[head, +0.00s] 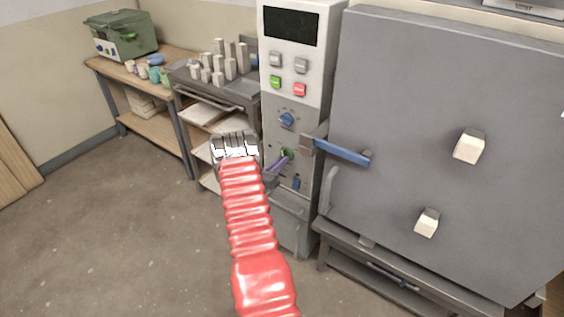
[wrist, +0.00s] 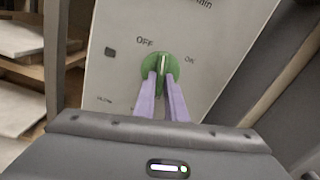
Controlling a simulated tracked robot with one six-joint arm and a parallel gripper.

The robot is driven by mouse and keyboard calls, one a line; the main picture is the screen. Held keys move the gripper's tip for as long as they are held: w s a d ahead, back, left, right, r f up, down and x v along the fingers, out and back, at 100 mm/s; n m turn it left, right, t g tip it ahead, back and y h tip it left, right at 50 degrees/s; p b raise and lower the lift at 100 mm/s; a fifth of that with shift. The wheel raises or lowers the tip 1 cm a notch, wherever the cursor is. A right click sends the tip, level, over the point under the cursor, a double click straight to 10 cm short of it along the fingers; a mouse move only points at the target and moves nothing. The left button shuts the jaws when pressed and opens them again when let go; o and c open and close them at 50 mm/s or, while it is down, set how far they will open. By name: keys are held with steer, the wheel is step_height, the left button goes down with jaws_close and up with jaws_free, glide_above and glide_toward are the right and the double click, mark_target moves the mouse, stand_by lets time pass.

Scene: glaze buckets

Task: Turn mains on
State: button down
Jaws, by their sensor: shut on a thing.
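The mains switch is a green round knob (wrist: 163,66) with a white line on the control panel, with OFF printed at its upper left and ON at its right in the wrist view. The white line stands nearly upright in that view, between the two words. My gripper (wrist: 160,78) has its two purple fingers shut on the knob, one on each side. In the head view the gripper (head: 284,157) reaches the green knob (head: 288,153) low on the panel, and the fingers partly hide it.
Above the knob on the white control cabinet (head: 298,85) are a blue dial (head: 287,119), green and red buttons and a dark display. A large grey kiln door (head: 420,130) with a blue handle (head: 342,153) is close on the right. A shelf cart (head: 205,112) stands left.

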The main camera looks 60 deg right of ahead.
steer(key=m, duration=1.1)
steer(key=shift+w, duration=0.25)
steer(key=shift+f+m, duration=0.1)
steer(key=shift+m, duration=0.3)
steer(key=c, duration=1.8)
jaws_free()
steer(key=shift+a, duration=0.1)
steer(key=w+a, duration=0.2)
steer(key=a, duration=1.1)
steer(key=shift+a, duration=0.25)
steer(key=shift+w, duration=0.1)
